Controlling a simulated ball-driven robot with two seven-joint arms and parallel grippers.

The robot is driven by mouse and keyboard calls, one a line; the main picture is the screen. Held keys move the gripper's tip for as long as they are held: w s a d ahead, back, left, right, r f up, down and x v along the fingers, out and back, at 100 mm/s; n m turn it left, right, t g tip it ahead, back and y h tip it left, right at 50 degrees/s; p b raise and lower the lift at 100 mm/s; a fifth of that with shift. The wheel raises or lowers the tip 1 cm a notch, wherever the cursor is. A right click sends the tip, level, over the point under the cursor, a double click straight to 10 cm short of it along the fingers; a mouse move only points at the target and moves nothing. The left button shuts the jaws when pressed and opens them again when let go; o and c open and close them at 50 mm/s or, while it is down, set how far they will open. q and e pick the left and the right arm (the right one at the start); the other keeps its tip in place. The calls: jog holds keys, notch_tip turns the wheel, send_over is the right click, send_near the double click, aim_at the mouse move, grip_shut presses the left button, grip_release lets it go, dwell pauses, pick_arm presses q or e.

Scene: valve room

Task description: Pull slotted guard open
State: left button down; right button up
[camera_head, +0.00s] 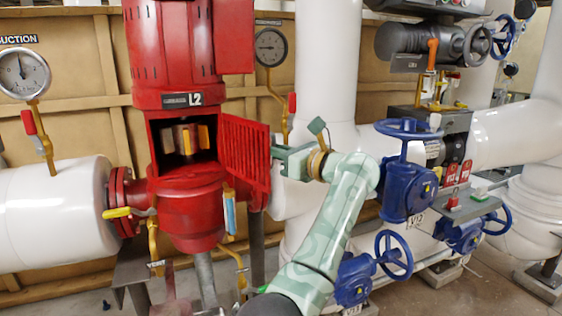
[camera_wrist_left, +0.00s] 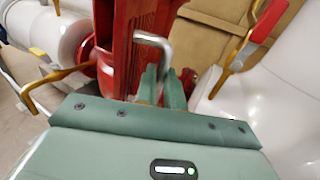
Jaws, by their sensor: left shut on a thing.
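The slotted guard (camera_head: 244,158) is a red panel with vertical slots. It stands swung out on the right side of the opening in the red pump housing labelled L2 (camera_head: 180,186). The opening shows a dark inside with a coupling (camera_head: 186,138). My left gripper (camera_head: 278,161) is at the guard's outer right edge. In the left wrist view the guard (camera_wrist_left: 136,38) rises ahead of my left gripper (camera_wrist_left: 162,86), and a bent grey metal handle (camera_wrist_left: 154,42) stands at the fingers. The gripper is shut on this handle. My right gripper is not in view.
A white pipe (camera_head: 327,70) stands behind my gripper. A gauge (camera_head: 270,46) with a yellow stem and red lever is close behind the guard. Blue valves (camera_head: 407,190) are to the right of my arm. A white pipe (camera_head: 50,215) joins the housing from the left.

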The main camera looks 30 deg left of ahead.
pick_arm(q)
jog(key=shift+w+f, duration=0.15)
jog(key=shift+w, duration=0.05)
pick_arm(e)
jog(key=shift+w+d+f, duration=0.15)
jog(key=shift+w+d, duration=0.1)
pick_arm(q)
jog(key=c, duration=1.5)
grip_release()
